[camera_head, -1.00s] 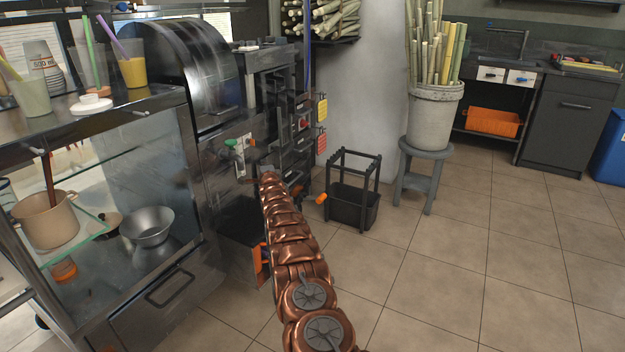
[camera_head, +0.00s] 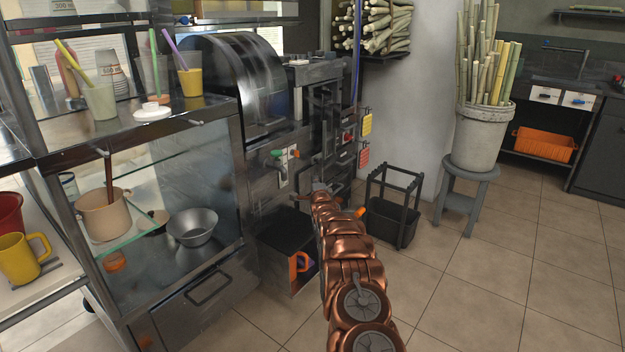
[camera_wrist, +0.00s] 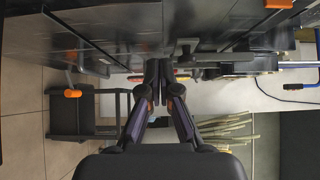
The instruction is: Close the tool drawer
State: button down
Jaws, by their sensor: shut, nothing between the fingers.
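My gripper (camera_head: 322,188) is at the front of the dark metal sugarcane press (camera_head: 264,80), near its levers. In the wrist view its fingers (camera_wrist: 155,82) are together and empty, pointing at the press's dark panels. Whether they touch a panel cannot be told. I cannot say for certain which part is the tool drawer. A wide metal front with a bar handle (camera_head: 210,288) is low on the cabinet at left. A dark boxy part (camera_head: 284,232) stands below the green tap, with something orange (camera_head: 299,264) at its front. My arm hides part of the press's lower front.
A black bin (camera_head: 390,222) and a grey stool (camera_head: 468,172) with a cane bucket (camera_head: 482,135) stand to the right. Floor (camera_head: 480,275) at the right front is clear.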

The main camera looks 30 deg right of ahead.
jog(key=p+v, duration=0.1)
jog(key=v, duration=0.7)
dwell(0.5)
